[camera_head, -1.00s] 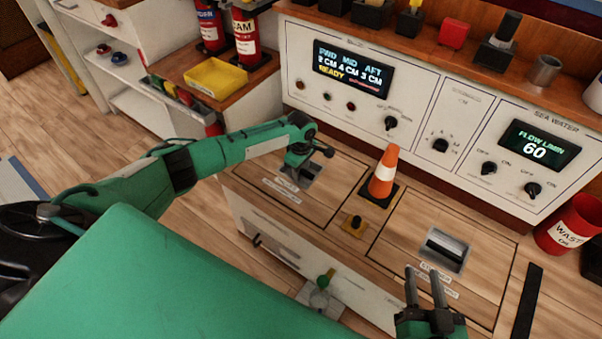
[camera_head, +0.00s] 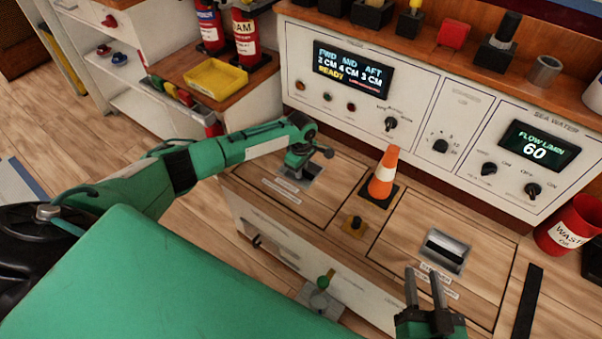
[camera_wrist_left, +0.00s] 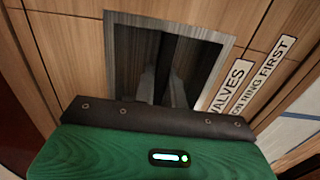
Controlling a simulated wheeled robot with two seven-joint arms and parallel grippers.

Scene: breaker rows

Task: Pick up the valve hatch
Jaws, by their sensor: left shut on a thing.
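The valve hatch (camera_head: 325,200) is the left wooden panel in the counter top. It lies flush with the counter, as far as I can see. In the left wrist view its wood (camera_wrist_left: 70,60) surrounds a dark square recess with a bar across it, beside a label reading "VALVES". My left gripper (camera_head: 296,174) reaches down into this recess. In the left wrist view its fingers (camera_wrist_left: 163,88) are shut on the bar, the hatch's handle; the fingertips are partly in shadow. My right gripper (camera_head: 424,273) is open and empty over the front of the right hatch.
An orange cone (camera_head: 384,175) stands on a dark base right of the valve hatch. The control panel (camera_head: 290,65) rises behind. A red waste bin (camera_head: 572,225) stands at right.

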